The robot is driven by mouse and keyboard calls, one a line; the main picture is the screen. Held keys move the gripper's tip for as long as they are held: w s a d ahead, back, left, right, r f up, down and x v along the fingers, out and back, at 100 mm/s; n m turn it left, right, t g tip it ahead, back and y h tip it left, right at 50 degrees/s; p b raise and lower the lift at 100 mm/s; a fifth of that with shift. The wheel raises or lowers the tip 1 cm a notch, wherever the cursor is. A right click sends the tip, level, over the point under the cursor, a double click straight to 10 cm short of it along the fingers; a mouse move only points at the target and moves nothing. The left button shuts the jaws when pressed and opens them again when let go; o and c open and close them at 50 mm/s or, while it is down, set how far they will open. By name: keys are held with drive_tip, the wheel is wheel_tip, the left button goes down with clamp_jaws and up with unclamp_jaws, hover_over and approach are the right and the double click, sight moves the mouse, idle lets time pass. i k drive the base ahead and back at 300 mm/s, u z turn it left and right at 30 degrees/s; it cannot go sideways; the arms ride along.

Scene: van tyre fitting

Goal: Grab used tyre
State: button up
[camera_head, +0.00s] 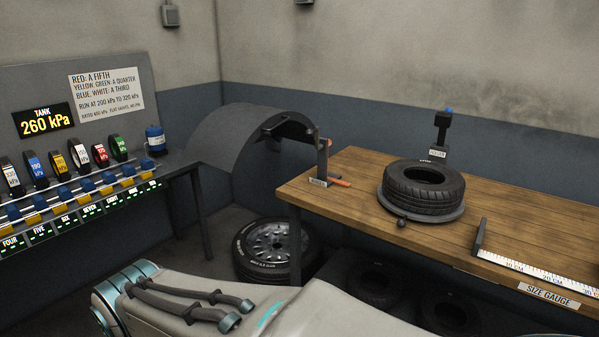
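A black tyre (424,184) lies flat on a round grey plate (444,218) on the wooden bench. I cannot tell from this view which tyre is the used one. My pale arm crosses the bottom of the picture, in front of the bench. My gripper is not in view.
The wooden bench (540,225) carries a size gauge ruler (540,274), a small black post (441,135) and a bracket with an orange-red bar (323,165). At left, a rack of coloured gauges (60,165) stands under a "TANK 260 kPa" display (43,121). Some floor is clear between them.

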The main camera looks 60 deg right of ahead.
sight(418, 186)
drive_tip(key=z, duration=3.2)
drive_tip(key=i, duration=1.65)
